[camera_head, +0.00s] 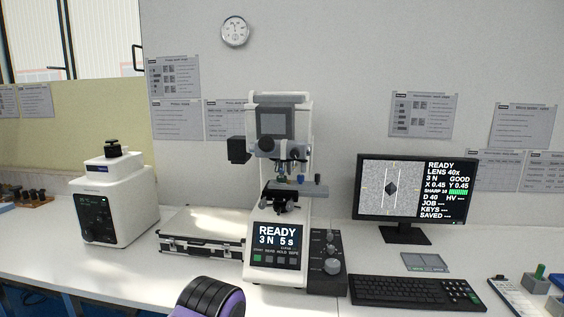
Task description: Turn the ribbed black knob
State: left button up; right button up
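A white hardness tester (281,130) stands upright at the middle of the bench, its front screen reading READY, 3 N, 5 s. A dark side panel at its right carries several small round knobs, among them a grey one (331,266). A black knob (113,149) stands on top of a white rounded machine (120,207) at the left. Ribs cannot be made out on any of these knobs at this size, so I cannot tell which is the ribbed black one.
A silver-edged case (203,245) lies between the two machines. A monitor (415,192), a keyboard (415,291) and a grey pad (425,262) are at the right. Items with green and red handles stand at the far right. Bare bench (140,285) shows at front left.

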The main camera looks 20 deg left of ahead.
aim_at(295, 153)
jog(key=z, duration=0.75)
jog(key=i, duration=0.75)
jog(key=u, duration=0.8)
